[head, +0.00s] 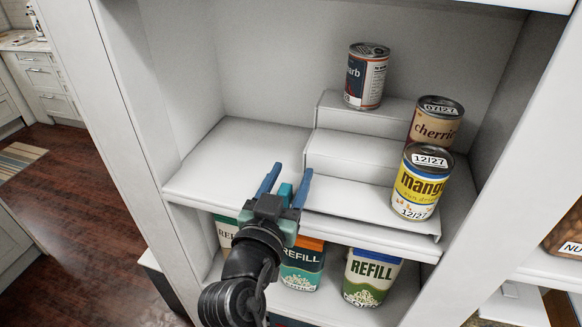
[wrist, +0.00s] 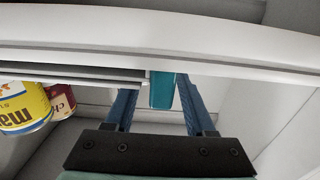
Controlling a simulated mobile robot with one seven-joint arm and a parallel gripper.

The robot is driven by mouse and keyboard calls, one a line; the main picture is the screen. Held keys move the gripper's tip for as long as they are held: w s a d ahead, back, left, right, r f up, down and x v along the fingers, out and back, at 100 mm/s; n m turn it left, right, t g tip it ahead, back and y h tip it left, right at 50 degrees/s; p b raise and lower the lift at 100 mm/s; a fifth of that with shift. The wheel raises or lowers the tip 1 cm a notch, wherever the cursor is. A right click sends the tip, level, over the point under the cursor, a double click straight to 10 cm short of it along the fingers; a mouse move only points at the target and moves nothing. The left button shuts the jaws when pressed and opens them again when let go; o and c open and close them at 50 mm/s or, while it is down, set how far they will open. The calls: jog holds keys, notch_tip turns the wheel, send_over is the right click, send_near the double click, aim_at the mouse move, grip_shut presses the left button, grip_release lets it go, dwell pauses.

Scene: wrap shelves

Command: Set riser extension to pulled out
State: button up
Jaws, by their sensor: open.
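The white stepped riser (head: 345,150) stands on the shelf, with a low, thin front tier, its extension (head: 350,197), near the shelf's front edge. A teal block (wrist: 162,90), which looks like a tab, sits at the end of the thin white tier in the wrist view; it also shows in the head view (head: 285,194). My gripper (head: 287,172) is open, at the left end of the front tier. Its blue fingers (wrist: 155,95) lie either side of the teal block, with a gap at the right finger. Whether the left finger touches the block I cannot tell.
A yellow mango can (head: 415,185) stands at the right on the front tier, with a cherries can (head: 435,122) behind it. Another can (head: 366,78) stands on the top step. Refill containers (head: 371,275) fill the shelf below. The shelf left of the riser (head: 230,155) is clear.

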jog(key=shift+w+d, duration=0.15)
jog(key=shift+w, duration=0.2)
jog(key=shift+c, duration=0.2)
grip_shut()
dwell(1.1)
